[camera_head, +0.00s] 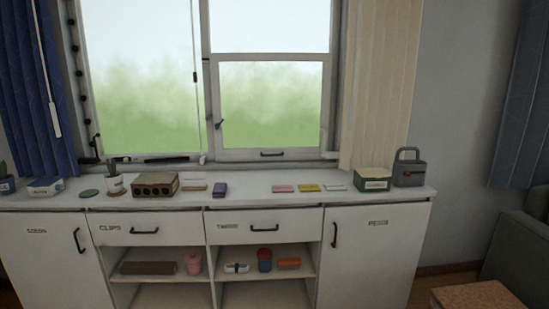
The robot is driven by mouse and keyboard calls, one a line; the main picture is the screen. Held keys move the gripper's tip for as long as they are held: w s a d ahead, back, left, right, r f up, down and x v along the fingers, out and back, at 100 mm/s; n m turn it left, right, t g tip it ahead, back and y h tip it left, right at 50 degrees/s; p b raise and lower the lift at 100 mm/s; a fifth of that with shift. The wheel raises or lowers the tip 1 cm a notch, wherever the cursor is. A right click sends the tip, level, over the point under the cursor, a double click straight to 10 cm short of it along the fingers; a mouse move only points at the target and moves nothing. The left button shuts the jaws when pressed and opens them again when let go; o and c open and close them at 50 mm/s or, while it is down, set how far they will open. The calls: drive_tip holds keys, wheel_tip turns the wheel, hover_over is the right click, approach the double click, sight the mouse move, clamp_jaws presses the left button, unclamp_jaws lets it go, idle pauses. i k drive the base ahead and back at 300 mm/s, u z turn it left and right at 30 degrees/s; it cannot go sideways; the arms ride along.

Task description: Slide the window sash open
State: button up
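The window (207,30) stands above the white cabinet in the head view, with blurred green outside. Its right half has a lower sash (270,64) in a pale frame below a separate upper pane. A dark handle (272,153) sits on the sash's bottom rail, close to the sill. A dark latch (219,124) shows on the sash's left side. The sash appears down, with its bottom rail at the sill. The left half is one tall pane (150,90) with a thin dark-ended rod in front of its right side. My gripper is not in view.
The cabinet top (245,200) below the window holds a potted plant (115,182), a brown box with holes (155,184), a green-lidded box (373,179) and a grey handled container (409,170). A blue curtain (40,100) hangs left, a beige one (380,80) right. A sofa (520,250) stands at right.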

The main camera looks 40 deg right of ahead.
sight(294, 153)
drive_tip(key=z, duration=0.05)
drive_tip(key=i, duration=0.9)
drive_tip(key=u, duration=0.05)
